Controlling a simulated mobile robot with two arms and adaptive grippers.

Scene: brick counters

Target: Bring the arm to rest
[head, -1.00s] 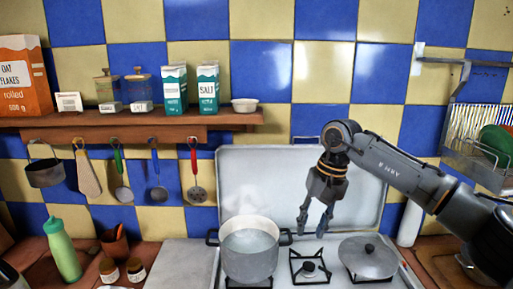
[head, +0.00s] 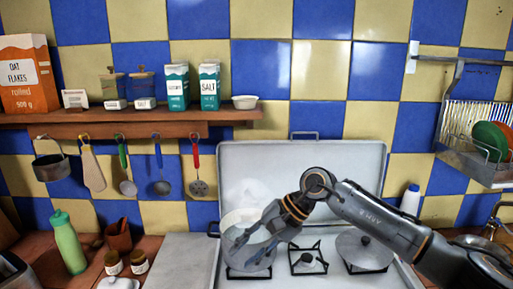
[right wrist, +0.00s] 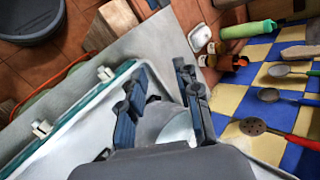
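My right gripper (head: 240,253) is in the head view, low and left of centre, at the end of my right arm, which comes in from the right. My left gripper does not show.
The stove (head: 300,165) has its lid raised against the wall. A green bottle (head: 66,242) and jars stand at left. Utensils hang under the shelf (head: 130,128); a dish rack (head: 480,165) is at right.

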